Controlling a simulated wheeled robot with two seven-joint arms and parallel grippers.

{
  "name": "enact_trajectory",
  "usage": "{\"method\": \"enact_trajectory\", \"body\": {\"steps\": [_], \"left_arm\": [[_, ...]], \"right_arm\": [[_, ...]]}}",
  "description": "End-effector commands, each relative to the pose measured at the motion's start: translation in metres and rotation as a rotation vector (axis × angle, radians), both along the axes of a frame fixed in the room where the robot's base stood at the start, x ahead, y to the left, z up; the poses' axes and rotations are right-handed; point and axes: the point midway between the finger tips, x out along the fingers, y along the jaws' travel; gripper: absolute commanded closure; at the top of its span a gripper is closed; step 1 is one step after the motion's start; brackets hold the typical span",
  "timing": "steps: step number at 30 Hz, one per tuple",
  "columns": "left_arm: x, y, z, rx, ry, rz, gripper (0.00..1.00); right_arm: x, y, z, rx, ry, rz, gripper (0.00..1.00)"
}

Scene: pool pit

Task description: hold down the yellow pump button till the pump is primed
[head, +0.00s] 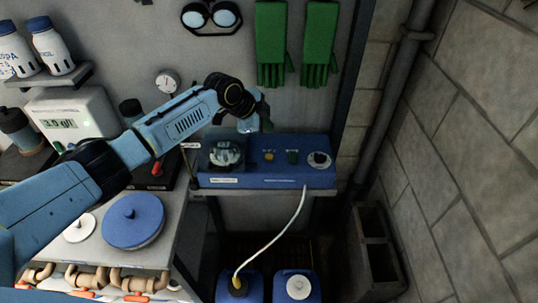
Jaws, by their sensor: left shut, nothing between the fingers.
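The yellow pump button (269,156) sits on the top of a blue pump box (262,181), between a clear round dome (226,154) and a dark green button (292,156). My left gripper (266,126) is shut and empty, fingers pointing down. In the picture it is just above the yellow button, with a gap showing between them. The exact height over the button is hard to tell. My right gripper is not in view.
A round grey knob (320,160) is at the box's right end. A white hose (281,234) runs down to a blue canister (240,288). A meter (72,118) and bottles (52,46) stand left. Green gloves (271,45) hang behind. A block wall (470,130) bounds the right.

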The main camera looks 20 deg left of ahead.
Motion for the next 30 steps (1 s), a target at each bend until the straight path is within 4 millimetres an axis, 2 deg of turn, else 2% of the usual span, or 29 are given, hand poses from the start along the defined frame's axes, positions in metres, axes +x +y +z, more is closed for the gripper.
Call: {"method": "enact_trajectory", "body": {"steps": [11, 16, 23, 30], "left_arm": [[0.001, 0.001, 0.0, 0.0, -0.001, 0.0, 1.0], [0.001, 0.001, -0.007, 0.0, -0.001, 0.0, 1.0], [0.001, 0.001, -0.032, 0.001, -0.002, 0.0, 1.0], [0.0, 0.001, -0.066, 0.001, -0.001, 0.0, 1.0]], "right_arm": [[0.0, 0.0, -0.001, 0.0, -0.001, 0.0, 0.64], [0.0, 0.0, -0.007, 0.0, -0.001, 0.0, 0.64], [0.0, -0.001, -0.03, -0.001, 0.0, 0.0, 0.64], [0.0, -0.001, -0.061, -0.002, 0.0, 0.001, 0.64]]}}
